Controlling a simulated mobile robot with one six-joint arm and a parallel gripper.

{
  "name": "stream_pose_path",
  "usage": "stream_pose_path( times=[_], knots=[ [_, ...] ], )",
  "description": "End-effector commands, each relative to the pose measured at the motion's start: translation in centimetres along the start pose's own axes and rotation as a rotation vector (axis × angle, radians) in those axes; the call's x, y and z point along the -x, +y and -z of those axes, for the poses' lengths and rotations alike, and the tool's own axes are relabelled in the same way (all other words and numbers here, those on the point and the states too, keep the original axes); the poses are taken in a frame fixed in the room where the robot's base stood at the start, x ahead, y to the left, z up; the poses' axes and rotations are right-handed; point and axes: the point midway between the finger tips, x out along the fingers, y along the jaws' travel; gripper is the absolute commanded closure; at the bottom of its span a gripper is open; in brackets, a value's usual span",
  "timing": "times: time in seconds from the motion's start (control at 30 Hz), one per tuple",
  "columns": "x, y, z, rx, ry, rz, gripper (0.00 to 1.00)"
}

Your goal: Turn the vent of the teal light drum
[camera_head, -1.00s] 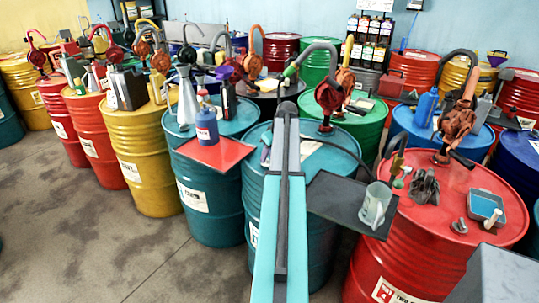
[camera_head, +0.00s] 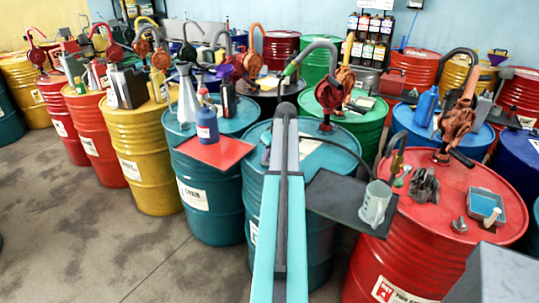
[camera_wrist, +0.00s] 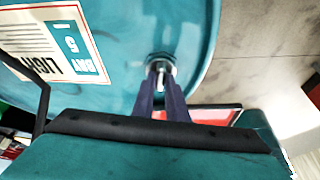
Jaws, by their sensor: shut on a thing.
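The teal light drum (camera_head: 256,185) stands in the middle of the head view, partly covered by my own arm. In the wrist view its teal surface (camera_wrist: 120,85) fills the left and middle, with a label (camera_wrist: 55,45) reading "LIGHT" and "BAY 5" upside down. The vent (camera_wrist: 160,68) is a small metallic fitting in a round recess near the drum's curved edge. My gripper (camera_wrist: 161,80) has its two dark fingers shut on the vent. Its fingertips hide part of the vent, and how far it is turned cannot be told. In the head view my gripper is hidden behind my arm.
A dark tray (camera_head: 338,205) with a clear jug (camera_head: 375,203) juts out at right, beside a red drum (camera_head: 400,230). A red tray (camera_head: 214,152) with a blue bottle (camera_head: 207,125) is at left. Pumps and hoses crowd the drum tops. Floor (camera_head: 100,240) is clear at lower left.

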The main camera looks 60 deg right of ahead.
Motion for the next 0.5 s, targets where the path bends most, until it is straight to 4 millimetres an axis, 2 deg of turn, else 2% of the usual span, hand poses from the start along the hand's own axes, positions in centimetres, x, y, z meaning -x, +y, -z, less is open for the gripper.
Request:
stream_pose_path(
  times=[0.27, 0.5],
  knots=[
    [0.10, 0.04, -0.01, -0.070, 0.006, -0.037, 1.00],
    [0.07, -0.12, 0.00, -0.199, 0.005, -0.091, 1.00]
  ],
)
